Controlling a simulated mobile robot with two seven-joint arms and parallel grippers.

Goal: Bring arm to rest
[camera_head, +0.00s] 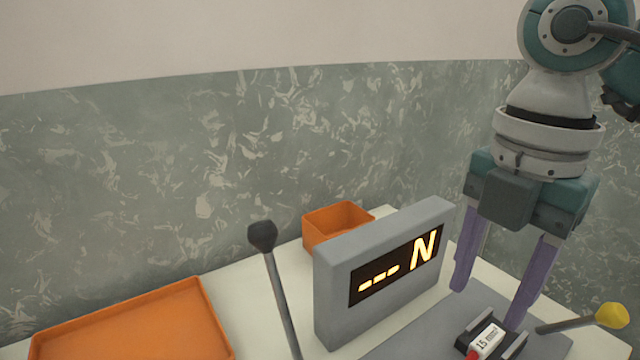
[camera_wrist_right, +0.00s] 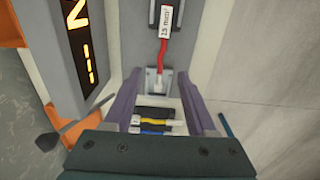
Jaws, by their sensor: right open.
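My right gripper (camera_head: 487,306) hangs at the right of the head view, its two purple fingers spread apart and pointing down. In the right wrist view the open fingers (camera_wrist_right: 155,82) have nothing clamped between them. A red wire (camera_wrist_right: 162,52) with a white label (camera_wrist_right: 166,20) sits in a dark holder beyond the fingertips; the label (camera_head: 487,340) also shows below the gripper in the head view. My left gripper is not in view.
A grey display box (camera_head: 332,305) reading "--- N" stands left of the gripper. Levers with a black knob (camera_head: 262,235) and a yellow knob (camera_head: 612,315) stick up. An orange bin (camera_head: 325,228) and an orange tray (camera_head: 130,325) are on the table. Yellow and blue wires (camera_wrist_right: 153,123) lie near my gripper.

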